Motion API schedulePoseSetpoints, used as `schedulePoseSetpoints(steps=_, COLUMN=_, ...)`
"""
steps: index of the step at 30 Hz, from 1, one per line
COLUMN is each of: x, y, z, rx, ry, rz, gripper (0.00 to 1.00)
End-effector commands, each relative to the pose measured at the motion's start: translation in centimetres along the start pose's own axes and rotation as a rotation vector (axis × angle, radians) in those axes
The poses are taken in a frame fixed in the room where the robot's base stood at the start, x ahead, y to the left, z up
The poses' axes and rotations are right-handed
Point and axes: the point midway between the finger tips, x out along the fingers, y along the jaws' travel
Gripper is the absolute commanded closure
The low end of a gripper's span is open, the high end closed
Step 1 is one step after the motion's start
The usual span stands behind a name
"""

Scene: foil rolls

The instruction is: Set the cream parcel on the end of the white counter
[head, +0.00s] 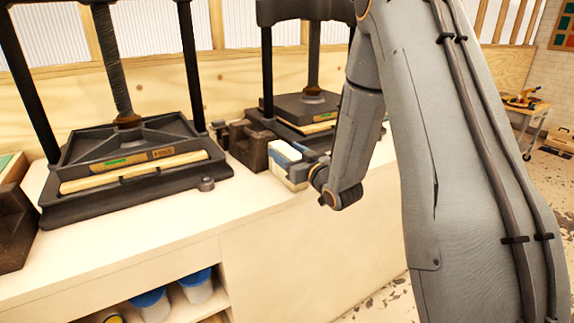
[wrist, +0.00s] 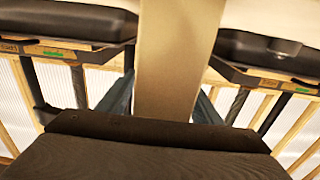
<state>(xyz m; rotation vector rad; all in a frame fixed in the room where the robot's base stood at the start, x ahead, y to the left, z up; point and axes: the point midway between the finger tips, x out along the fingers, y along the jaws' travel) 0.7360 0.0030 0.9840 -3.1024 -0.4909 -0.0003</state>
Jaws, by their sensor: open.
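The cream parcel (head: 284,154) stands on the pale white counter (head: 130,240), in front of dark brown blocks near the right-hand press. In the wrist view the parcel (wrist: 178,60) appears as a broad cream band between the fingers. My gripper (head: 298,167) is at the parcel, with its blue-grey fingers open. In the wrist view the open fingers (wrist: 165,100) lie one on each side of it. I cannot tell whether either finger touches it. The parcel's lower part is partly hidden by my gripper.
Two dark presses stand on the counter, one at left (head: 125,155) and one behind my gripper (head: 305,108). A dark brown block (head: 247,145) stands close behind the parcel; another (head: 14,228) is at far left. The front counter area is bare. Blue-lidded tubs (head: 196,288) sit below.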

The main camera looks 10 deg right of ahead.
Motion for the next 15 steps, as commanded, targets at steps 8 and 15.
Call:
schedulePoseSetpoints(steps=8, x=-0.03, y=0.0, z=0.0, rx=0.0, ry=0.0, rz=0.0, gripper=0.73)
schedulePoseSetpoints(steps=15, x=0.0, y=0.01, z=-0.12, rx=-0.001, ry=0.002, rz=0.0, gripper=1.0)
